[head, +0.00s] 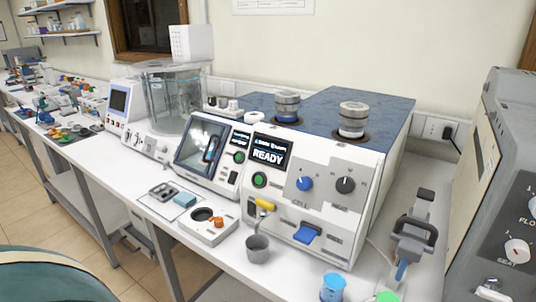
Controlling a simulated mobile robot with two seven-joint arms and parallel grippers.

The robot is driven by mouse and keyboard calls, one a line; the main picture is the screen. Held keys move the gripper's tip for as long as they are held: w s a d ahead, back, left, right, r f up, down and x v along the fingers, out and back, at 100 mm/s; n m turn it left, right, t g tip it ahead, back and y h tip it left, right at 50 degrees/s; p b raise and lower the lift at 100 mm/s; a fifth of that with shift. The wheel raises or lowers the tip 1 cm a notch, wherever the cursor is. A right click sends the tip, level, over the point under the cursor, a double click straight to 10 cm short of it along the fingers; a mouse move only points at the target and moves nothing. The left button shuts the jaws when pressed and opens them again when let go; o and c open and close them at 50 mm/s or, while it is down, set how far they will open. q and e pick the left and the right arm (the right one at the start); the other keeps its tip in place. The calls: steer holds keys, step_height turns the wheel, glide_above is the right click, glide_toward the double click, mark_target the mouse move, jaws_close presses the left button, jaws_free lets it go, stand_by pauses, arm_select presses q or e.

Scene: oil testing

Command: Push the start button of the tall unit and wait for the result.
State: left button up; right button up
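A tall white unit (318,215) with a dark blue-grey top stands on the bench in the middle. Its small screen (268,154) reads "READY". A round green button (260,180) sits below the screen. A blue knob (305,184) and a black knob (345,185) are to the right of it. Neither of my grippers shows in the head view.
A metal beaker (257,248) and a small white tray (208,226) stand before the unit. A grey clamp-like device (414,235) and a blue-topped container (332,287) are to the right. A large grey machine (505,190) fills the right edge. A glass bath (172,97) stands left.

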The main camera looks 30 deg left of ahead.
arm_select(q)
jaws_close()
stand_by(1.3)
